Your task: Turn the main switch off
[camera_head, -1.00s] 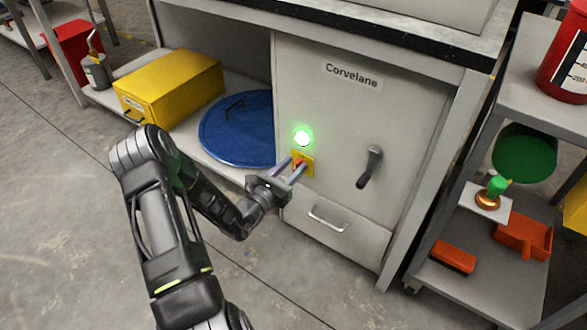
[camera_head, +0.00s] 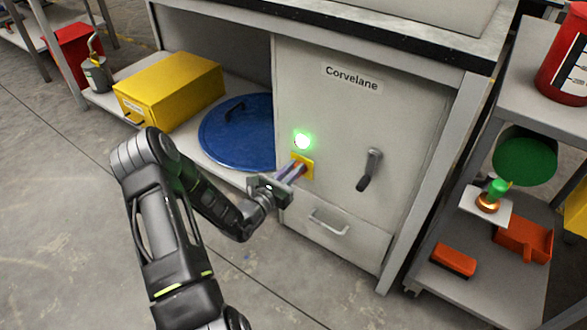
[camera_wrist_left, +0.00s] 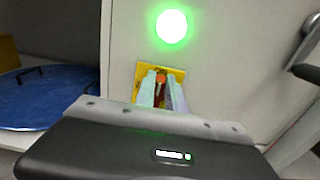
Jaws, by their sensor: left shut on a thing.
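The main switch is a red knob (camera_wrist_left: 160,85) on a yellow plate (camera_head: 306,164), on the front of the grey cabinet (camera_head: 330,120). A round lamp (camera_head: 302,140) just above it glows green; the lamp also shows in the left wrist view (camera_wrist_left: 171,26). My left gripper (camera_head: 296,171) reaches the plate from the front, with its fingers shut on the red knob. In the left wrist view the two pale fingers (camera_wrist_left: 162,92) stand on either side of the knob and hide part of it. My right gripper is not in view.
A dark lever handle (camera_head: 370,170) is right of the switch, and a drawer handle (camera_head: 328,222) is below. A blue round lid (camera_head: 238,135) and a yellow box (camera_head: 170,88) lie on the left shelf. A cart (camera_head: 470,285) stands at right. The floor in front is clear.

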